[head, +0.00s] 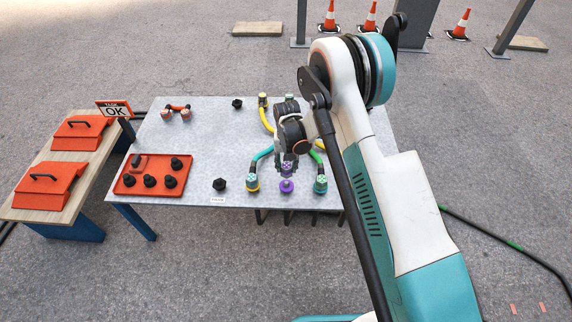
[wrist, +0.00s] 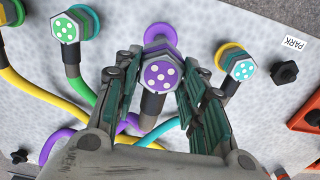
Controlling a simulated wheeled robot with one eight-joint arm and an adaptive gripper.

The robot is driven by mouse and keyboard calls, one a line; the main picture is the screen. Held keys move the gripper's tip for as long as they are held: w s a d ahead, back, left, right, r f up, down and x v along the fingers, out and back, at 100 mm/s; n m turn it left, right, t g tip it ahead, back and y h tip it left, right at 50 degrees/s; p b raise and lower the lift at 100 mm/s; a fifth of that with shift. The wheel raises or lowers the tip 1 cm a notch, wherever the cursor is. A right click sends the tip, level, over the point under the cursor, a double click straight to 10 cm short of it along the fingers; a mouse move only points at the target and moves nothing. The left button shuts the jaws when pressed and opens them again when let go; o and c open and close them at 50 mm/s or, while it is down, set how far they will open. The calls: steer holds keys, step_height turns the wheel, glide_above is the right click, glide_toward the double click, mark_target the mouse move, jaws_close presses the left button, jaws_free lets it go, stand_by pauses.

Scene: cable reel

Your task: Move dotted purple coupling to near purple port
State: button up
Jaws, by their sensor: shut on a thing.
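The dotted purple coupling (wrist: 158,76) has a purple face with white dots and sits between the fingers of my gripper (wrist: 158,60) in the wrist view. My gripper is shut on it, and its dark stem and purple cable run down toward the wrist. In the head view the coupling (head: 287,168) is at the end of my gripper (head: 287,160), near the front edge of the table. The purple port (head: 287,187) shows just below it in that view. In the wrist view a purple ring (wrist: 160,32) shows right behind the coupling; I cannot tell whether they touch.
A dotted green coupling (wrist: 65,28) and a dotted cyan coupling (wrist: 243,69) flank it at other ports. A black knob (wrist: 285,72) stands beyond the cyan one. A red tray (head: 152,176) with black caps is on the table's left. Several cables cross the tabletop.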

step_height(320, 180, down, 5)
steer(key=shift+r+b, duration=0.1)
steer(key=shift+b, duration=0.65)
steer(key=shift+f, duration=1.1)
steer(key=shift+f, duration=0.4)
steer(key=o, duration=1.2)
steer(key=shift+o, duration=0.2)
step_height(320, 180, up, 12)
